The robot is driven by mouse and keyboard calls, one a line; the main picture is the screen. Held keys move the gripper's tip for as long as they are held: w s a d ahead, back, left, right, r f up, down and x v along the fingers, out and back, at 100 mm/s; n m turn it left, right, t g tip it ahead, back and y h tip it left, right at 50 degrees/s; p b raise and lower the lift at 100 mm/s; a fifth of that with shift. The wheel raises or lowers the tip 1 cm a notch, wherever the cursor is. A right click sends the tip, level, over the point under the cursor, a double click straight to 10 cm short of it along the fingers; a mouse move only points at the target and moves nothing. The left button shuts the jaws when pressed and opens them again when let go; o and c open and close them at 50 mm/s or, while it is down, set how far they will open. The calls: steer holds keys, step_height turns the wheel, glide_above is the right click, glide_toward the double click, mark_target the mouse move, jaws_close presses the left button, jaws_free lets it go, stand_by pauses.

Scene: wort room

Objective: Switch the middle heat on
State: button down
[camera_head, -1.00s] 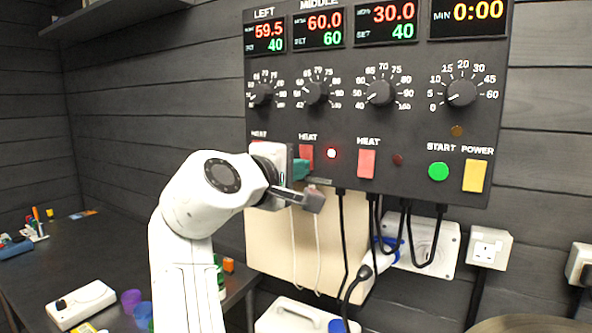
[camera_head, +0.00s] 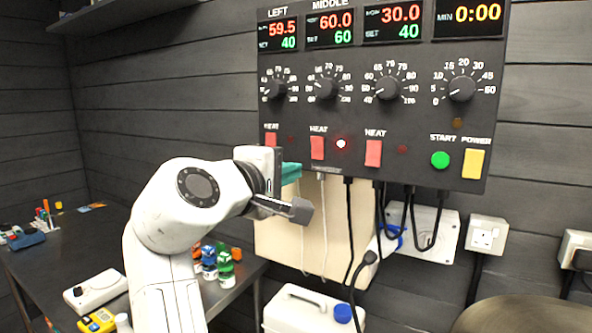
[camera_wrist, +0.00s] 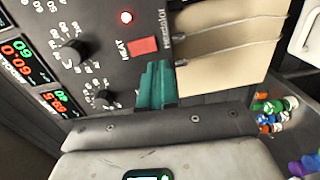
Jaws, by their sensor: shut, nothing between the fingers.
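The middle HEAT switch (camera_head: 317,148) is a red rocker on the dark control panel (camera_head: 420,120). The lamp (camera_head: 341,143) to its right glows red. The middle display (camera_head: 330,28) reads 60.0 over a set value of 60. My gripper (camera_head: 291,173), with teal fingers, is shut and empty, below and left of this switch and apart from it. In the wrist view, the shut teal fingers (camera_wrist: 155,86) sit near the red switch (camera_wrist: 142,47), with the lit lamp (camera_wrist: 126,17) beyond it.
The left HEAT switch (camera_head: 271,139) and right HEAT switch (camera_head: 374,153) have dark lamps beside them. A green START button (camera_head: 440,160) and yellow POWER switch (camera_head: 473,163) are at right. Cables hang below the panel. A dark table (camera_head: 50,265) with small items stands left.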

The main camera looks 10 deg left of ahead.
steer(key=b+v, duration=0.1)
steer(key=v, duration=0.5)
steer(key=shift+f, duration=0.6)
steer(key=shift+a, duration=0.15)
